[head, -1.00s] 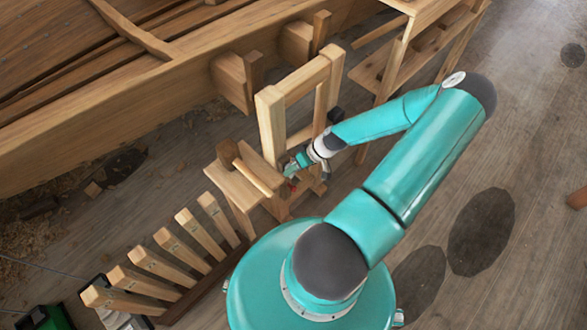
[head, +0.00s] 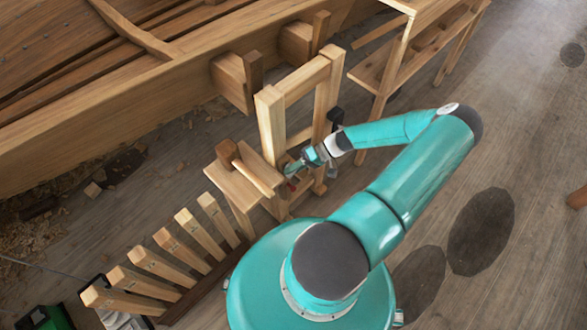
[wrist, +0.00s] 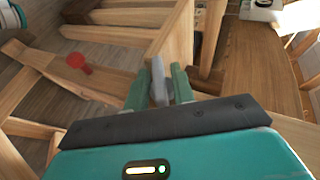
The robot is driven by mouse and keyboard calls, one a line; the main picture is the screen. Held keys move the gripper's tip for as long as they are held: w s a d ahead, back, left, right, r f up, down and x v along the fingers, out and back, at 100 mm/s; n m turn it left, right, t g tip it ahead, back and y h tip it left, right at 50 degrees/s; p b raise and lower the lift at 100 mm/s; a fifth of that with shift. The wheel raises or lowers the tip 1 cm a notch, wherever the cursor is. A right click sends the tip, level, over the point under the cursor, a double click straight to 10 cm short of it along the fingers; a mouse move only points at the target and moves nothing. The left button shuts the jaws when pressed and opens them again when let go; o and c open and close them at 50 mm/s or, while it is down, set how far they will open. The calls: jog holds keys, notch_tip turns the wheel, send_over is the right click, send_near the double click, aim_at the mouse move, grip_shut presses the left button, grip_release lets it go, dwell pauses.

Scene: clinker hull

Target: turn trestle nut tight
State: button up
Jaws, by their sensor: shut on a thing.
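The wooden trestle (head: 271,125) stands upright beside the hull in the head view, and its timber (wrist: 176,38) rises just past my fingertips in the wrist view. My gripper (head: 288,169) is low at the trestle's near side. In the wrist view my gripper (wrist: 159,86) has its two green fingers shut on a narrow grey upright piece (wrist: 158,78), which looks like the trestle nut. The fingers hide part of it, and its thread and seating cannot be seen. In the head view the nut is too small and covered to make out.
A red round-headed piece (wrist: 76,61) lies left of my fingers in the wrist view. A small wooden bench (head: 228,184) with a mallet stands left of the trestle. The hull (head: 130,100) is behind, a shelf unit (head: 402,68) right. Open floor (head: 535,200) lies right.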

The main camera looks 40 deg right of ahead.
jog(key=shift+m+t+y, duration=0.3)
jog(key=shift+m+y, duration=0.1)
jog(key=shift+y, duration=0.9)
jog(key=o, duration=0.7)
jog(key=v, duration=1.4)
jog(key=shift+w+f, duration=0.15)
jog(key=shift+f, duration=0.1)
